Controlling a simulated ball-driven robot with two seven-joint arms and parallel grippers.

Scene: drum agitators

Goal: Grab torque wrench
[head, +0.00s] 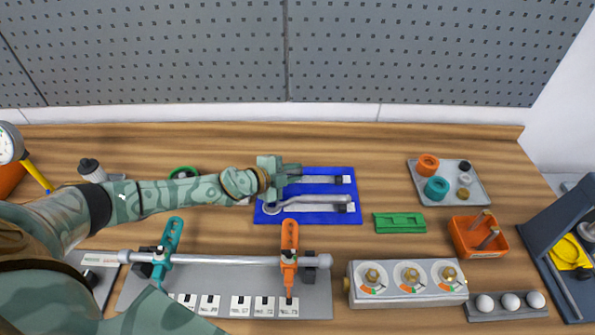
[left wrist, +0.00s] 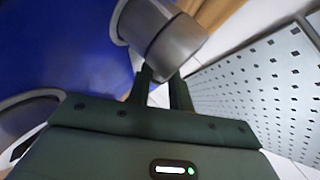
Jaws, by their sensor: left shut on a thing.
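Two grey wrench-like tools lie on a blue mat (head: 355,216). Each has a dark grip section and a pale end at the right. The upper tool (head: 318,179) has its left end hidden by my left gripper (head: 288,171). The lower wrench (head: 312,200) has a round head at its left and appears untouched. My left gripper is shut on the upper tool near its left end. In the left wrist view, a grey cylindrical head (left wrist: 163,36) sits at the fingertips (left wrist: 162,88). I cannot tell which tool is the torque wrench. My right gripper is not in view.
A green block (head: 399,222) lies right of the mat. A grey tray (head: 420,191) with rings and an orange bin (head: 478,252) stand further right. A long rod (head: 215,260) with teal and orange clamps lies in front, beside a dial box (head: 408,296). A pegboard wall (head: 400,50) closes the back.

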